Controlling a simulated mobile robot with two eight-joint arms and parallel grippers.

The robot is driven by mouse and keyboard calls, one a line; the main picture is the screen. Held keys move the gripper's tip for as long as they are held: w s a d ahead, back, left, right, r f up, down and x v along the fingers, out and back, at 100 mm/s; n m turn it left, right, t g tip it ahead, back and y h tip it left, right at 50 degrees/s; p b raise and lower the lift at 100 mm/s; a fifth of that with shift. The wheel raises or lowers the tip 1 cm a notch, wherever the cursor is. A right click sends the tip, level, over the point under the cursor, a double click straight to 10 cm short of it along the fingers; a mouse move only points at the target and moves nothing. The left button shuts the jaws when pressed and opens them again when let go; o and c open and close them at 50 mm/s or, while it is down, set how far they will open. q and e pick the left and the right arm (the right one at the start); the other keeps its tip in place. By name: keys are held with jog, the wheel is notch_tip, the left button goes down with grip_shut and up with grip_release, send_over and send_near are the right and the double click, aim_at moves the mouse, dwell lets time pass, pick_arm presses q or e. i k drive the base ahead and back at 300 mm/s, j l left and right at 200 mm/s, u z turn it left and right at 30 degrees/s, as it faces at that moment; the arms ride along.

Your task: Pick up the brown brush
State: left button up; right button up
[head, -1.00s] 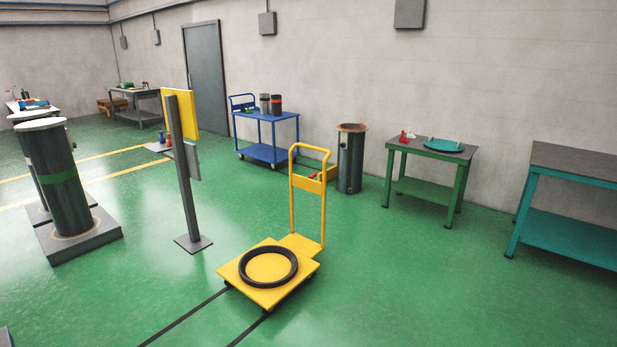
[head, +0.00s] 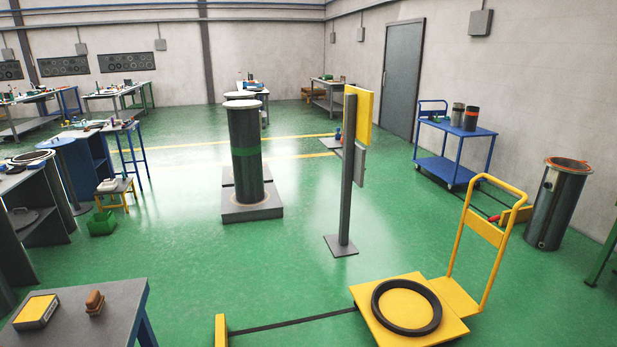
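A small brown object (head: 95,302), which looks like the brown brush, stands on a grey-topped table (head: 120,318) at the lower left of the head view. A yellow and dark box (head: 36,311) lies to its left on the same table. The brown object is small in the picture, so its bristles cannot be made out. Neither of my grippers shows in the head view.
A yellow cart (head: 405,315) carrying a black ring (head: 407,307) stands at the lower right. A yellow sign post (head: 346,180) and a tall dark cylinder (head: 246,155) stand mid-room. A yellow post (head: 221,330) is right of the table. Green floor between is clear.

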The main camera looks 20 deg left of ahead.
aim_at(94, 303)
jog(key=i+u, duration=0.2)
jog(key=u, duration=0.2)
jog(key=i+u, duration=0.2)
jog(key=u, duration=0.2)
jog(key=i+u, duration=0.15)
jog(key=u, duration=0.25)
jog(key=i+l+u, duration=0.1)
jog(key=u, duration=0.25)
jog(key=i+u, duration=0.2)
jog(key=u, duration=0.2)
jog(key=i+l+u, duration=0.1)
jog(key=u, duration=0.3)
jog(key=i+l+u, duration=0.15)
jog(key=u, duration=0.2)
jog(key=i+l+u, duration=0.15)
jog(key=u, duration=0.25)
jog(key=i+l+u, duration=0.25)
jog(key=u, duration=0.15)
jog(key=i+l+u, duration=0.2)
jog(key=u, duration=0.2)
jog(key=i+l+u, duration=0.15)
jog(key=l+u, duration=0.2)
jog(key=l, duration=0.15)
